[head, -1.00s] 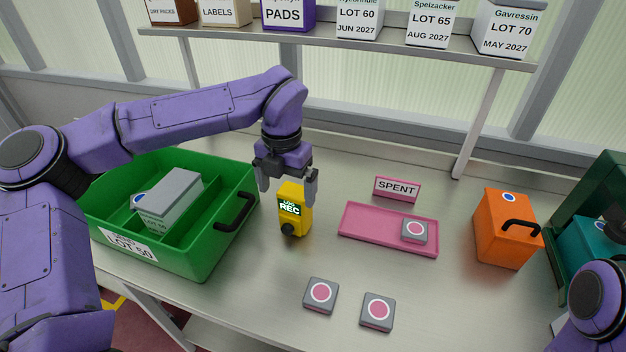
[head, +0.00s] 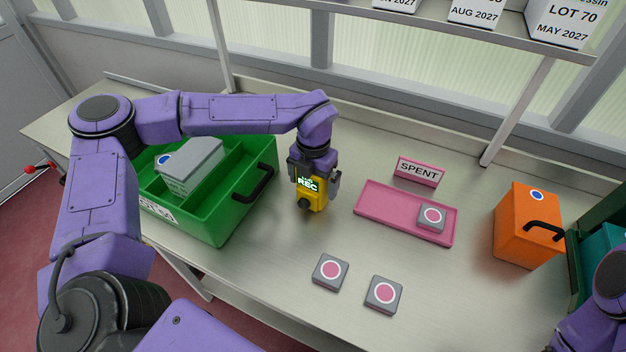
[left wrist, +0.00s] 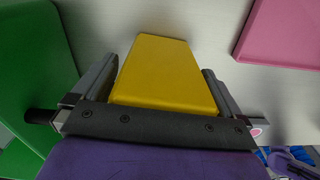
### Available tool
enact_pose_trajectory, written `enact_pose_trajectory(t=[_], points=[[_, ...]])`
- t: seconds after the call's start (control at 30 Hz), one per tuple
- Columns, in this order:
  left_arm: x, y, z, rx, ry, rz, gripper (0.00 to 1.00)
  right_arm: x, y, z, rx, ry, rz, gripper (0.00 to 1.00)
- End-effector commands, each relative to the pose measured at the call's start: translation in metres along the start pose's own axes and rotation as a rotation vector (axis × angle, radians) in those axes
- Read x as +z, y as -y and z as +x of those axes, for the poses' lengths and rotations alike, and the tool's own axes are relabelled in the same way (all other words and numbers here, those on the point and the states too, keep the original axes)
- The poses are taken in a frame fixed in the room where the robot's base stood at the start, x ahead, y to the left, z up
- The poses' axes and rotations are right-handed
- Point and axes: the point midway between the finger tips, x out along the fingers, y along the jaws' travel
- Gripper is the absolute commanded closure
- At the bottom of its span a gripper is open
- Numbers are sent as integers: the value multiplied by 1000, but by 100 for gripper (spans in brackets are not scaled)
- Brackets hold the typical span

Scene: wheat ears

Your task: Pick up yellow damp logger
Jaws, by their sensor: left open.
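The yellow damp logger (head: 311,196) stands on the metal bench between the green crate and the pink tray, its lit "REC" screen facing the head camera. My left gripper (head: 315,182) is over it from above, with a finger on either side. In the left wrist view the logger (left wrist: 165,72) lies between the two open fingers (left wrist: 160,88), with gaps on both sides. Its top is close to the gripper's palm. Of my right arm only a purple part shows at the lower right of the head view; its gripper is not visible.
The green crate (head: 205,232) with a black handle and a grey box (head: 190,165) inside stands left of the logger. The pink tray (head: 385,218) holds a grey pad by a SPENT sign (head: 419,171). Two pads lie in front; an orange box (head: 525,230) stands right.

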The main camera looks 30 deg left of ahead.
Motion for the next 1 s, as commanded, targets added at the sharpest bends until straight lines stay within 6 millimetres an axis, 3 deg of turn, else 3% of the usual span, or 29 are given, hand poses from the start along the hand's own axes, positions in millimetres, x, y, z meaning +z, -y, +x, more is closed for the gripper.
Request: enact_pose_trajectory(t=[0.17,0.33,0.67,1.0], points=[[0,0,1,0,1,1,0,0,0,1,0,0,0,5],[0,0,0,0,1,1,55,0,0,1,0,0,0,5],[2,0,-8,1,5,1,56,2,0,4,0,0,0,5],[2,1,-83,1,6,1,56,9,2,21,0,0,0,5]])
